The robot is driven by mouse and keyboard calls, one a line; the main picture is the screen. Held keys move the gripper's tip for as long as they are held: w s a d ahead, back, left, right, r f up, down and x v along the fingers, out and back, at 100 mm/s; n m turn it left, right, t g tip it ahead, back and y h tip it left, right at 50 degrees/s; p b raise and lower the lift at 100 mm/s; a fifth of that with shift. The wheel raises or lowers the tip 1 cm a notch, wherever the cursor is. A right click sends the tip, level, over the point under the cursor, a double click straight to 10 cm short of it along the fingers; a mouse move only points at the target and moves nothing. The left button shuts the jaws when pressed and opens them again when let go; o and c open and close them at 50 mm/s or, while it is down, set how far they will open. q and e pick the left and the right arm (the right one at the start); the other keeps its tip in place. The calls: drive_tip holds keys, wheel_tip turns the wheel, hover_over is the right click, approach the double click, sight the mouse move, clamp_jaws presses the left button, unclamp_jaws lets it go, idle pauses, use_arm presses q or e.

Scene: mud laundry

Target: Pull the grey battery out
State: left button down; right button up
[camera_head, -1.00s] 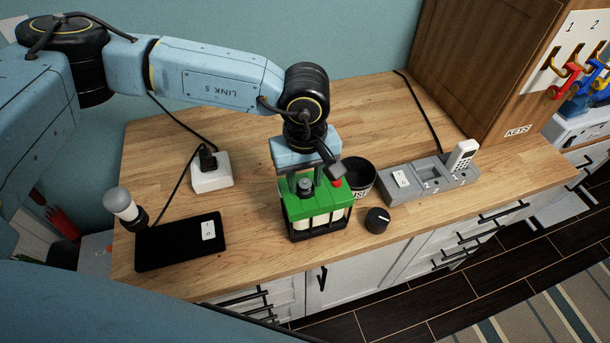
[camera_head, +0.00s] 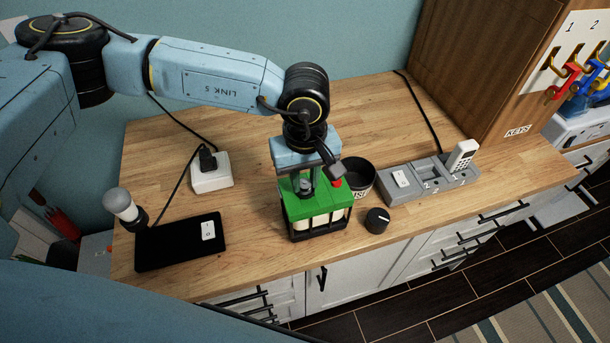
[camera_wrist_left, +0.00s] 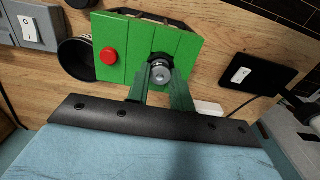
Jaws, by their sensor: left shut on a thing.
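The green-topped battery holder (camera_head: 330,203) stands on the wooden counter, with pale battery bodies showing in its black open frame. It also shows in the wrist view (camera_wrist_left: 191,48), with a red button (camera_wrist_left: 108,56) on its top. The grey battery (camera_wrist_left: 161,73) sits in the holder; only its top end with a metal tip shows, and its lower part is hidden. My left gripper (camera_head: 305,188) points down over the holder, its two fingers shut around that top end. My right gripper is not in view.
A black cup (camera_head: 358,178) stands close behind the holder, and a black knob (camera_head: 377,220) is to its right. A grey slotted unit (camera_head: 430,180) is farther right. A black pad with a switch (camera_head: 178,243) and a white socket (camera_head: 211,173) are left.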

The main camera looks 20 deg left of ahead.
sight(305, 182)
use_arm(q)
drive_tip(key=shift+r, duration=0.15)
drive_tip(key=shift+r+p, duration=1.9)
drive_tip(key=shift+r, duration=2.25)
